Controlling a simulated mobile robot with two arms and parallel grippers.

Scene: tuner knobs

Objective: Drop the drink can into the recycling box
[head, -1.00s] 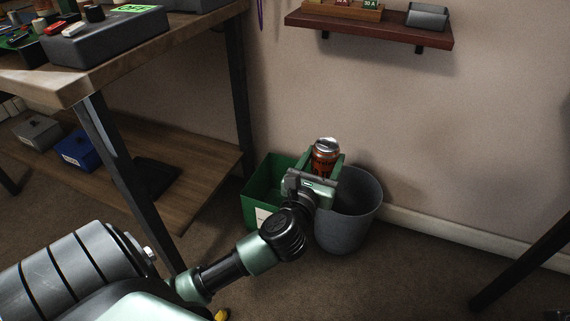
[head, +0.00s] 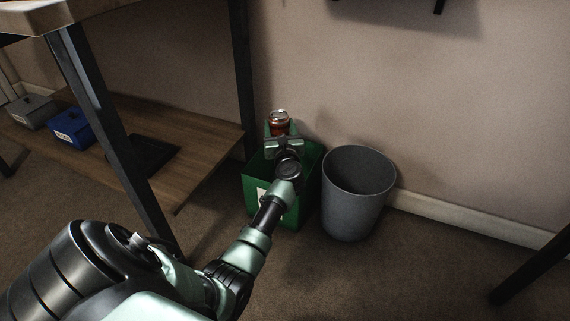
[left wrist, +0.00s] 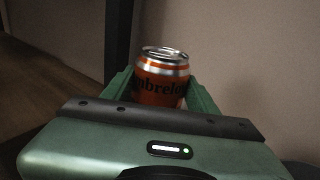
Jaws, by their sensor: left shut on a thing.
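The drink can (head: 279,120), orange-red with a silver top, is held upright in my left gripper (head: 279,130). In the left wrist view the can (left wrist: 160,80) sits between the two green fingers, which are shut on it. The green recycling box (head: 258,184) with a white label stands on the floor by the table leg. In the head view the can and gripper appear over the box's back part. My gripper and forearm hide part of the box's inside and front. My right gripper is not in view.
A grey round bin (head: 352,205) stands just right of the box. A workbench leg (head: 115,140) and a low wooden shelf (head: 190,160) with a blue box (head: 72,128) and a grey box (head: 32,112) are at left. The wall is behind.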

